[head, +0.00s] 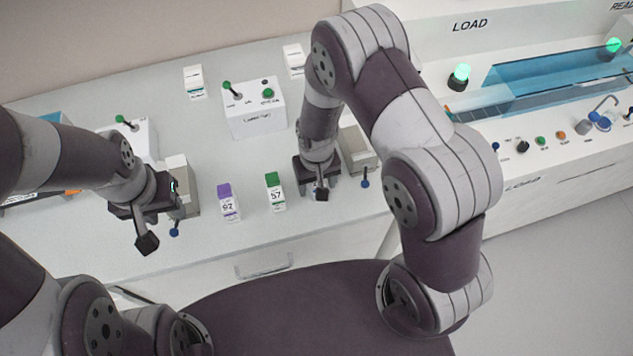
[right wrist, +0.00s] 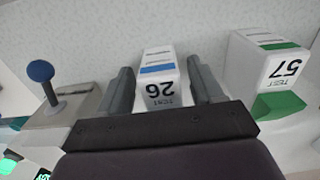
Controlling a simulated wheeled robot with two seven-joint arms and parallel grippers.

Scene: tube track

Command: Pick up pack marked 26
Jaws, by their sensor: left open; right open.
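The pack marked 26 (right wrist: 160,88), white with a blue band, stands upright between the two fingers of my right gripper (right wrist: 159,70) in the right wrist view, its number upside down. The fingers are open, one on each side, with a small gap showing. In the head view my right gripper (head: 318,180) points down at the bench and mostly hides this pack. My left gripper (head: 158,215) is open and empty over the left front of the bench.
A green pack marked 57 (head: 275,192) stands just left of my right gripper, and a purple pack marked 92 (head: 229,202) further left. A grey box with a blue-knobbed lever (head: 365,183) is close on the right. A white box with green knobs (head: 254,107) stands behind.

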